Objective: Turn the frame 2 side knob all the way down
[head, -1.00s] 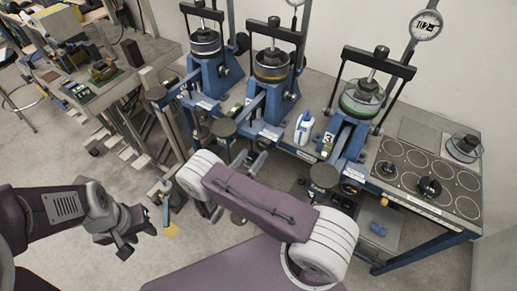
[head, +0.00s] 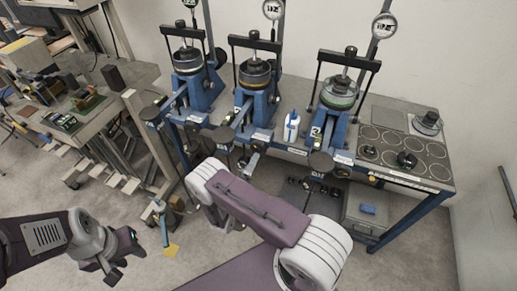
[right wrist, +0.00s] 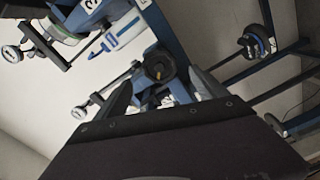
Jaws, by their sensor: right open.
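Frame 2 is the middle one of three blue lever frames (head: 247,105) on the bench in the head view. A dark round knob (head: 223,135) sits low at its front left. In the right wrist view a black round knob (right wrist: 158,68) with a yellow spot shows on a blue post, probably frame 2's. My right gripper (right wrist: 160,90) is open, with one finger on each side of this knob in the picture. I cannot tell whether they touch it. My left gripper (head: 118,260) hangs open and empty over the floor.
Frame 1 (head: 190,80) stands left of frame 2 and frame 3 (head: 325,130) right of it. A white-blue bottle (head: 291,128) stands between frames 2 and 3. A cluttered table (head: 95,115) is at the left. The floor at right is clear.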

